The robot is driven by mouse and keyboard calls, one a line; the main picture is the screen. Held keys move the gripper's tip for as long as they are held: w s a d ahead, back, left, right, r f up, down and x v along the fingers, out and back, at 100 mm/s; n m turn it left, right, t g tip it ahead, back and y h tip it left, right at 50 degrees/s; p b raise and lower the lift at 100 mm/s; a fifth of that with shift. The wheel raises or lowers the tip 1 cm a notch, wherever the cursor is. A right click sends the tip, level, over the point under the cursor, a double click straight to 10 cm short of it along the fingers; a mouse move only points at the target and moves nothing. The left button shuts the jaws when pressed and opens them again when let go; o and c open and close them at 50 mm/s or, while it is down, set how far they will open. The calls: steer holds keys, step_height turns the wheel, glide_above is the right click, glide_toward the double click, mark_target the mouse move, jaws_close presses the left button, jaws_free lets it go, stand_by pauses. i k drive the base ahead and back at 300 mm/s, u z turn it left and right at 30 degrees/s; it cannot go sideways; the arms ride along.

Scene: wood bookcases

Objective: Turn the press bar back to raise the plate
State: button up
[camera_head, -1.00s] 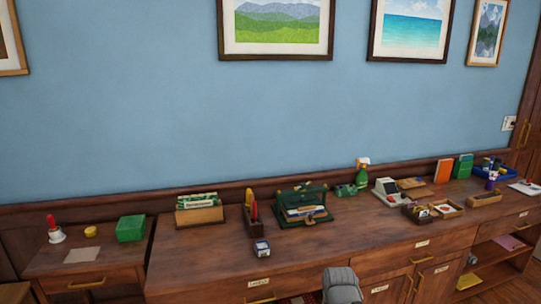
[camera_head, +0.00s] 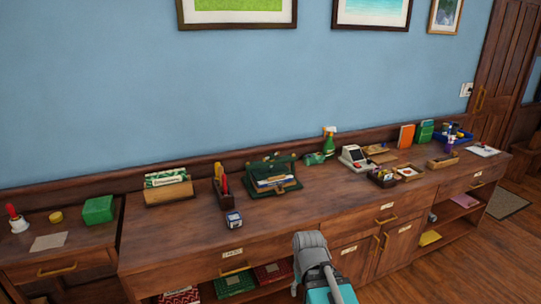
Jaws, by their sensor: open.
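I cannot make out a press, its bar or its plate in the head view. A dark green piece (camera_head: 270,172) with papers or cards in its front stands open on the long wooden counter, but it is too small to tell what it is. A small green object (camera_head: 314,158) lies to its right, also unclear. A grey and teal part of my own arm rises from the bottom edge in front of the counter. My gripper does not show.
The counter (camera_head: 200,222) has bare wood along its front. A blue-and-white box (camera_head: 233,219) stands near the front edge. A card holder (camera_head: 168,187), spray bottle (camera_head: 329,142) and white register-like machine (camera_head: 354,158) stand further back. Wood floor (camera_head: 460,265) is open at right.

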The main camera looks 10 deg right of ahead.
mark_target(270, 157)
steer(key=u, duration=0.35)
steer(key=i, duration=1.05)
steer(key=z, duration=0.45)
